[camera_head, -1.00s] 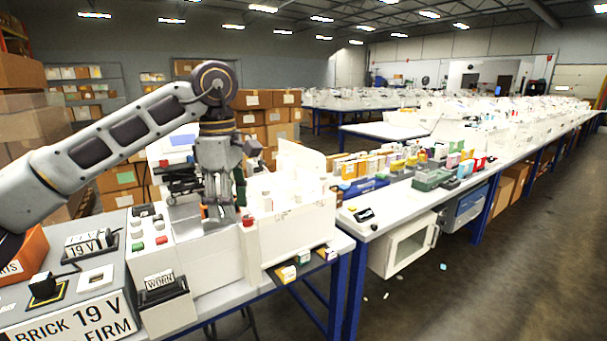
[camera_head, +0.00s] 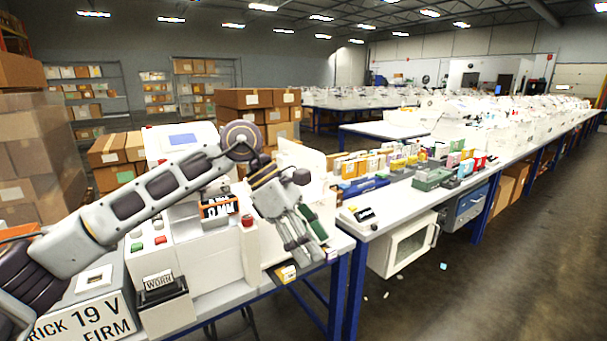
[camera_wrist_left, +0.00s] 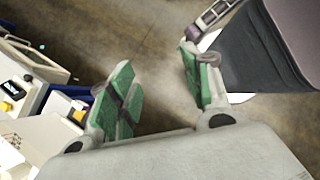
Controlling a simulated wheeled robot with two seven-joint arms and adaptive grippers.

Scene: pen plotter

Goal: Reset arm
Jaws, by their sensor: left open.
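My left gripper (camera_head: 308,246) hangs in front of the white machine (camera_head: 212,262) at the near bench, its fingers pointing down and to the right past the bench's front edge. Its green-padded fingers (camera_wrist_left: 160,98) stand apart in the left wrist view, with only bare floor between them, so it is open and empty. My left arm reaches in from the left across the bench and hides part of the machine and its buttons. My right gripper is in neither view.
A small yellow box (camera_head: 287,273) sits at the bench edge just below the left gripper. A white open cabinet (camera_head: 405,245) is under the bench at right. The aisle floor (camera_head: 480,290) is mostly clear.

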